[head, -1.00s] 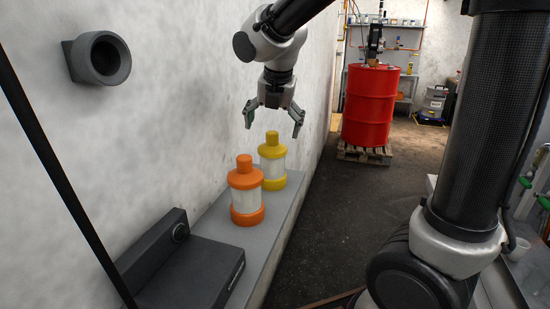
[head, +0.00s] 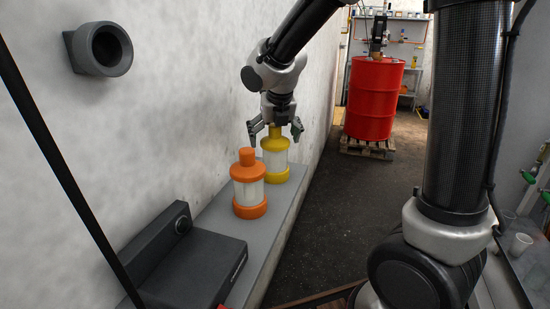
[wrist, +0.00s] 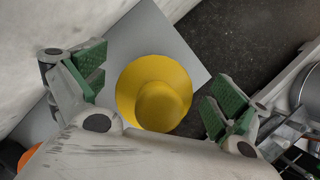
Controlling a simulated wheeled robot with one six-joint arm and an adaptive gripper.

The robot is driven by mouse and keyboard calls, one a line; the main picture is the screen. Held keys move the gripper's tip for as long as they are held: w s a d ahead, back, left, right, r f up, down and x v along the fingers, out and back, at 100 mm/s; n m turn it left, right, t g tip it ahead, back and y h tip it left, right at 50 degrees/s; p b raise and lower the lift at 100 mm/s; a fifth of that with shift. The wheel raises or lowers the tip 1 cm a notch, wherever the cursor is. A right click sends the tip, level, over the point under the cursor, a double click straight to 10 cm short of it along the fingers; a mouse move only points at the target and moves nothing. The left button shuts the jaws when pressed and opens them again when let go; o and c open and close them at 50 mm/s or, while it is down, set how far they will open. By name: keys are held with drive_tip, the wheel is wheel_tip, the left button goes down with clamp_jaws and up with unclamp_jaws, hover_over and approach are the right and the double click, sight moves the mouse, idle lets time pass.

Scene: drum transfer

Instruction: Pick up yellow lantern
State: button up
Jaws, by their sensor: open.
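The yellow lantern (head: 275,160) stands upright on a grey ledge (head: 223,212) along the left wall, with a yellow cap, pale body and yellow base. My gripper (head: 275,138) is above and around its top, with one finger on each side. The wrist view shows the lantern's yellow top (wrist: 155,92) between the two green-padded fingers, with a gap on both sides. The gripper is open and empty. In the head view its body hides part of the lantern's cap.
An orange lantern (head: 248,185) stands on the ledge just in front of the yellow one. A dark box-shaped device (head: 190,265) is nearer on the ledge. A red drum (head: 374,98) stands on a pallet (head: 367,147) farther back. The dark floor between is clear.

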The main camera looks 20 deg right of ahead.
drive_tip(key=c, duration=1.8)
